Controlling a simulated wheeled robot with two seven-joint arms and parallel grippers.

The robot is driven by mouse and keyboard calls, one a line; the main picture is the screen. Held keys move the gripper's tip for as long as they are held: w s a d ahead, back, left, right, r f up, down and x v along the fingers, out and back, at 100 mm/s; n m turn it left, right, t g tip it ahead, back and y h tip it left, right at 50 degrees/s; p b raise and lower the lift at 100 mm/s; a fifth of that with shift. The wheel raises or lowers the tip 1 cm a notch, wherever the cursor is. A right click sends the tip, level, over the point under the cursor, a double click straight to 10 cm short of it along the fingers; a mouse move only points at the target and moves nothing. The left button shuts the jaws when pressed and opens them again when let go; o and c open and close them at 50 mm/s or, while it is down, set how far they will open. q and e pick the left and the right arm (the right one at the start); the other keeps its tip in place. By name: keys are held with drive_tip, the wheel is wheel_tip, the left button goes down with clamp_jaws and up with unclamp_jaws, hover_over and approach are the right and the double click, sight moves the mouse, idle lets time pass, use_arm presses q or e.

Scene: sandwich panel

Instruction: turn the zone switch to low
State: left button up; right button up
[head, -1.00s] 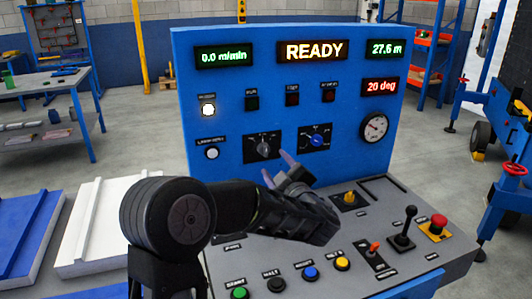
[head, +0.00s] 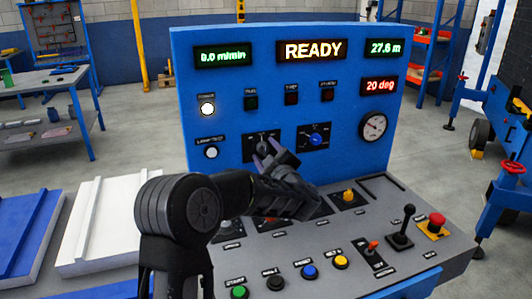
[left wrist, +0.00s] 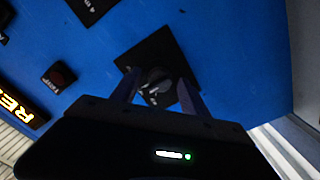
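The upright blue panel carries two rotary switches on black plates; their labels are too small to read, so I cannot tell by name which is the zone switch. The left one has a dark grey knob (head: 262,144); the right one has a blue knob (head: 316,139). My left gripper (head: 263,156) is at the grey knob's plate, its fingers partly covering the plate in the head view. In the left wrist view the grey knob (left wrist: 157,80) shows between the two spread fingers of my left gripper (left wrist: 160,92), with gaps visible beside it. My right gripper is not in view.
The sloped grey desk below has several push buttons, a yellow knob (head: 348,196), a black lever (head: 403,232) and a red mushroom button (head: 436,221). A gauge (head: 373,126) and lit displays, one reading READY (head: 311,50), are on the panel. White and blue slabs lie at left.

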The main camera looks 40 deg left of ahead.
use_arm(q)
clamp_jaws()
idle(0.3)
idle(0.3)
drive_tip(key=m+p, duration=0.4)
drive_tip(key=m, duration=0.1)
drive_tip(key=shift+r+p, duration=0.2)
drive_tip(key=shift+p, duration=0.15)
drive_tip(key=m+p, duration=0.2)
drive_tip(key=m, duration=0.1)
drive_tip(key=shift+f, duration=0.1)
drive_tip(key=shift+f+m+p, duration=0.1)
drive_tip(key=shift+m+p, duration=0.3)
drive_tip(key=shift+m, duration=0.1)
drive_tip(key=shift+o, duration=0.5)
unclamp_jaws()
